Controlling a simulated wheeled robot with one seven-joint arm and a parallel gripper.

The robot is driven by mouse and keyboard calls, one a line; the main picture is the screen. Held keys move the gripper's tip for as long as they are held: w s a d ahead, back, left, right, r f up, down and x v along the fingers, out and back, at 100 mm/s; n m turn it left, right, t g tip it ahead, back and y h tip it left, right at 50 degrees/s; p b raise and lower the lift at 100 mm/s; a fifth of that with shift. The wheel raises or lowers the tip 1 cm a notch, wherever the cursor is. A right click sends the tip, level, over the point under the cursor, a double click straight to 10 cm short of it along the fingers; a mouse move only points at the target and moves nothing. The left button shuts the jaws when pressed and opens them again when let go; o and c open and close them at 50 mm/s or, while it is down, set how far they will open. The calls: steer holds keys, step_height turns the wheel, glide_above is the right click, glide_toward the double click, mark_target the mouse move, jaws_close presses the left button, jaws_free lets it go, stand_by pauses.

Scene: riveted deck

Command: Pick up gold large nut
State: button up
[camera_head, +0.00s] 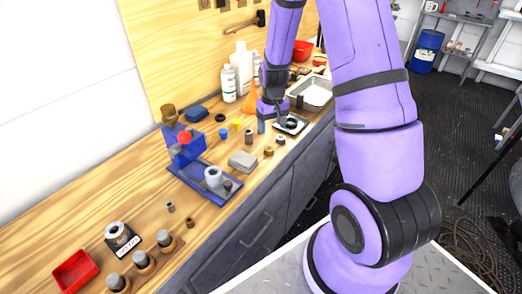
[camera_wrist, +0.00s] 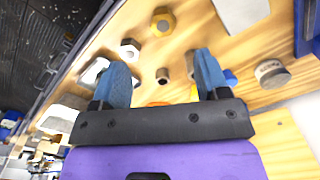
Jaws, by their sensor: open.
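The gold large nut (camera_wrist: 163,21) is a hexagonal gold ring lying on the wooden bench, near the top of the wrist view. In the head view it appears to be the small brownish nut (camera_head: 268,151) near the bench's front edge, beside a grey block (camera_head: 243,161). My gripper (camera_wrist: 161,62) is open, with its two blue fingers spread and nothing between them. In the head view my gripper (camera_head: 273,125) hangs over the bench, farther back along it than the nut. The nut lies beyond the fingertips, apart from them.
A silver nut (camera_wrist: 130,48) and a small dark-holed nut (camera_wrist: 162,75) lie close to the fingers. A grey cylinder (camera_wrist: 272,73) stands to the right. A blue vise (camera_head: 185,148), white bottles (camera_head: 243,68) and a metal tray (camera_head: 312,94) crowd the bench. The front left has free wood.

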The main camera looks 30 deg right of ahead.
mark_target(270, 149)
steer(key=shift+w+a+f, duration=0.1)
steer(key=shift+f, duration=2.7)
steer(key=shift+w+f, duration=0.1)
steer(key=shift+f, duration=2.7)
steer(key=c, duration=1.1)
